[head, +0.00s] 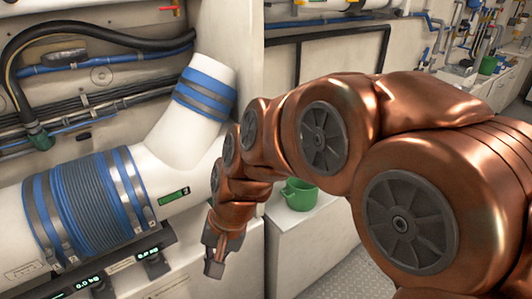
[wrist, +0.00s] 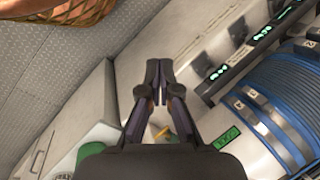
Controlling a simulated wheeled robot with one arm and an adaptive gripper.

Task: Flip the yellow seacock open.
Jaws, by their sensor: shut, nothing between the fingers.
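My gripper (head: 214,265) hangs at the end of my copper arm, pointing down in front of the white cabinet wall. In the wrist view its fingers (wrist: 159,68) are shut and empty. A small yellow piece (wrist: 162,132) shows between the finger bases, beyond them and partly hidden; it may be the yellow seacock's handle, but it is too small to be sure. My gripper is apart from it. In the head view I cannot make out a yellow seacock nearby; my arm covers part of the wall there.
A large white pipe (head: 160,185) with a ribbed blue sleeve (head: 85,205) runs along the left. Below it is a dark strip with small green displays (head: 145,252). Grey floor (head: 345,265) is open at the right.

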